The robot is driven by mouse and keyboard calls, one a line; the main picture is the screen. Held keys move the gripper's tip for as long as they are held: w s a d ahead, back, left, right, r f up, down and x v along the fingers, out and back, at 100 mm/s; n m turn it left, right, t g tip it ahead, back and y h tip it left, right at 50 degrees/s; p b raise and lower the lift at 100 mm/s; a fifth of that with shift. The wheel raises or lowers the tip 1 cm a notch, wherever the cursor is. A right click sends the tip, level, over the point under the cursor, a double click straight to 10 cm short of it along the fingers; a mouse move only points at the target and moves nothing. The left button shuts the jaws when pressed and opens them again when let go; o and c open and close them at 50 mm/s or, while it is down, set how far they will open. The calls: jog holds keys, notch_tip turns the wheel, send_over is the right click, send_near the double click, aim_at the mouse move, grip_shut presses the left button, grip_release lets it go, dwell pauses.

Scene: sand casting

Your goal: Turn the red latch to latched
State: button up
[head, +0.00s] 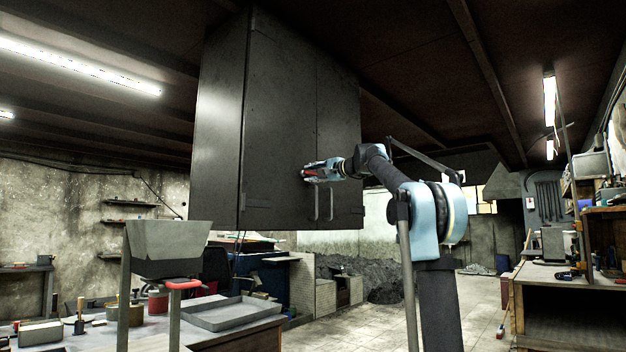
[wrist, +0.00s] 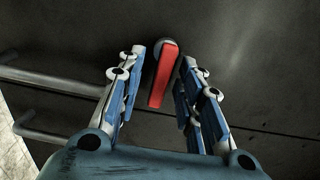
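The red latch (wrist: 163,76) is on the front of a dark cabinet (head: 280,115). In the wrist view it is a red bar on a round grey pivot, slanting slightly from upper right to lower left. My gripper (wrist: 158,90) is open, with one blue-and-white finger on each side of the latch. The right finger is close to the bar; I cannot tell whether it touches. In the head view my gripper (head: 310,172) is at the cabinet front, with a bit of red latch (head: 312,173) showing between its fingers.
Two bar handles (head: 323,204) stick out from the cabinet doors just below my gripper; they also show at the left of the wrist view (wrist: 50,82). A workbench (head: 240,330) with a grey tray (head: 225,313) stands lower left. A wooden bench (head: 560,285) is at the right.

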jog(key=v, duration=1.2)
jog(key=shift+w, duration=0.1)
